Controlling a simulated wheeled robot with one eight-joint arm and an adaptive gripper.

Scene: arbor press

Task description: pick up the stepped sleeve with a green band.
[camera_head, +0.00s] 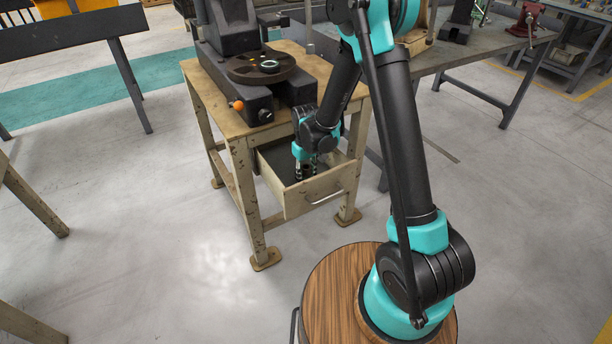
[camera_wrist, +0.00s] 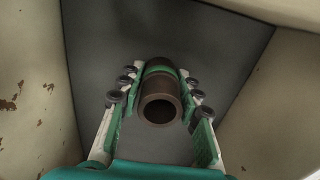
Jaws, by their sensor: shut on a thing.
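The stepped sleeve (camera_wrist: 160,100) is a dark brown metal tube with a green band (camera_wrist: 160,68) at its far end. In the wrist view it lies between the two fingers of my gripper (camera_wrist: 155,98), which is shut on it. Its open bore faces the wrist camera. In the head view my gripper (camera_head: 306,170) reaches down into the open drawer (camera_head: 322,197) of the press table. The sleeve is mostly hidden there by the fingers and drawer wall. I cannot tell whether it still touches the drawer floor.
The drawer's cream, chipped walls (camera_wrist: 35,100) stand close on both sides of my gripper, with a grey floor (camera_wrist: 110,35) below. The arbor press (camera_head: 255,65) stands on the table (camera_head: 205,85) above, with a ring (camera_head: 269,65) on its round plate. The floor in front is clear.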

